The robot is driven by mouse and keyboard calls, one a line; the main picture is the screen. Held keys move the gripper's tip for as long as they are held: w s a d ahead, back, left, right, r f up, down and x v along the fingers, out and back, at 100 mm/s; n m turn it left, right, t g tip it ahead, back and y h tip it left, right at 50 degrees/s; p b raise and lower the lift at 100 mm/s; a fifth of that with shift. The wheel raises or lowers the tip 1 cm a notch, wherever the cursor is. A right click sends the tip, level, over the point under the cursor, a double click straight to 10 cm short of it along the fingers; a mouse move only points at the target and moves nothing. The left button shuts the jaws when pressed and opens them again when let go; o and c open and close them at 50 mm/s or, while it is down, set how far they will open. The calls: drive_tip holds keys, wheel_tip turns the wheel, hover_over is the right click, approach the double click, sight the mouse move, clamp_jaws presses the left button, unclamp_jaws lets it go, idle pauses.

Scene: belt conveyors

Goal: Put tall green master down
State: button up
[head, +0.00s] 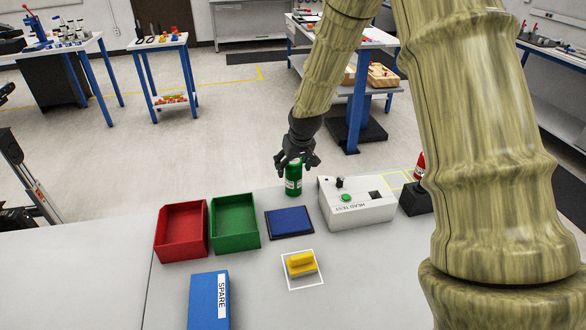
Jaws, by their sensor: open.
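The tall green master (293,180) is a green cylinder with a pale label band. It stands upright on the grey table, behind the blue pad and left of the white test box. My gripper (296,163) is over its top, pointing down, with the dark fingers around or beside the upper part. The jaws are open. The fingers hide part of the top, and I cannot tell whether they touch it. The base of the cylinder appears to meet the table.
A red bin (181,231), a green bin (235,222) and a blue pad (289,222) lie in front. The head test box (357,212) stands right. A yellow block (301,263) sits in a white square. A blue SPARE box (208,301) is nearer. Table front centre is clear.

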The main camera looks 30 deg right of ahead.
drive_tip(key=b+v, duration=0.1)
drive_tip(key=v, duration=0.9)
drive_tip(key=shift+b, duration=0.4)
drive_tip(key=shift+s+r, duration=0.1)
